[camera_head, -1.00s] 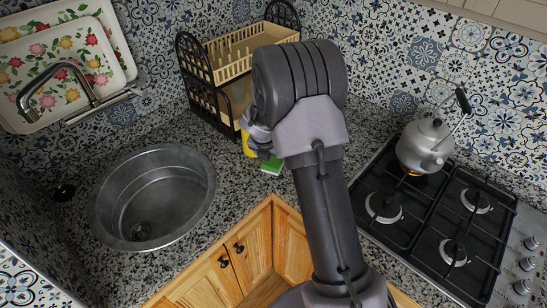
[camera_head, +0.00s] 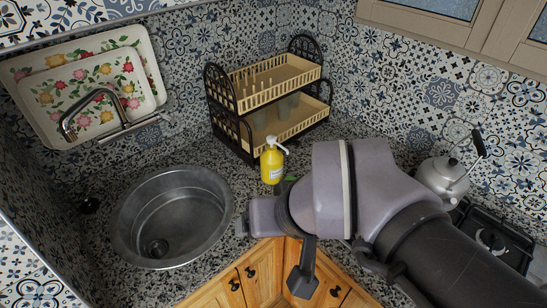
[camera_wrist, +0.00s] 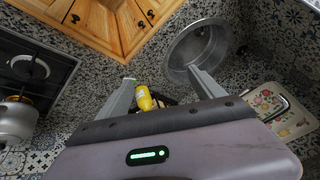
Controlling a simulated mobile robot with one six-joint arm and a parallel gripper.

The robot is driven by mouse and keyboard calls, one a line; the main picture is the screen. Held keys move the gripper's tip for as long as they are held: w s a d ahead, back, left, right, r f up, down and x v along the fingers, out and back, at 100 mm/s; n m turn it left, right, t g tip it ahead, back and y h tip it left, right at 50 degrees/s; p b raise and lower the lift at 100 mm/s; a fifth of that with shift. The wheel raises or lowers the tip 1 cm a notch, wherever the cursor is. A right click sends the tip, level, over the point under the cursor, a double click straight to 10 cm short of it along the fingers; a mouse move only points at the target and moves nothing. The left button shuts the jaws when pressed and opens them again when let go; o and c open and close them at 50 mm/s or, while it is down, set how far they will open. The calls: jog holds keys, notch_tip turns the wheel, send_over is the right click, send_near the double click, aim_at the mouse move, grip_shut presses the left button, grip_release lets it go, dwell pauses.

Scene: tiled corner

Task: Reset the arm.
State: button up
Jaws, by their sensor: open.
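My arm reaches in from the lower right of the head view, bent over the counter's inner corner. In the wrist view my gripper (camera_wrist: 160,74) has its two fingers spread apart with nothing held between them. A yellow soap bottle (camera_head: 272,164) with a white pump stands upright on the counter behind my arm. It also shows in the wrist view (camera_wrist: 144,98), between the lines of the fingers but beyond them.
A round metal sink (camera_head: 172,215) lies to the left, below a tap (camera_head: 92,104) and floral trays (camera_head: 88,94). A two-tier dish rack (camera_head: 268,92) stands behind the bottle. A kettle (camera_head: 442,177) sits on the stove (camera_head: 488,232), right, partly hidden by my arm. Wooden cabinets (camera_head: 262,272) are below.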

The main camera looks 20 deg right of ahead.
jog(key=shift+s+a+m+y, duration=0.3)
jog(key=shift+s+a+m, duration=0.4)
jog(key=shift+m, duration=0.3)
notch_tip(320, 180, down, 9)
jog(key=b, duration=0.9)
jog(key=shift+d, duration=0.15)
jog(key=shift+f, duration=0.15)
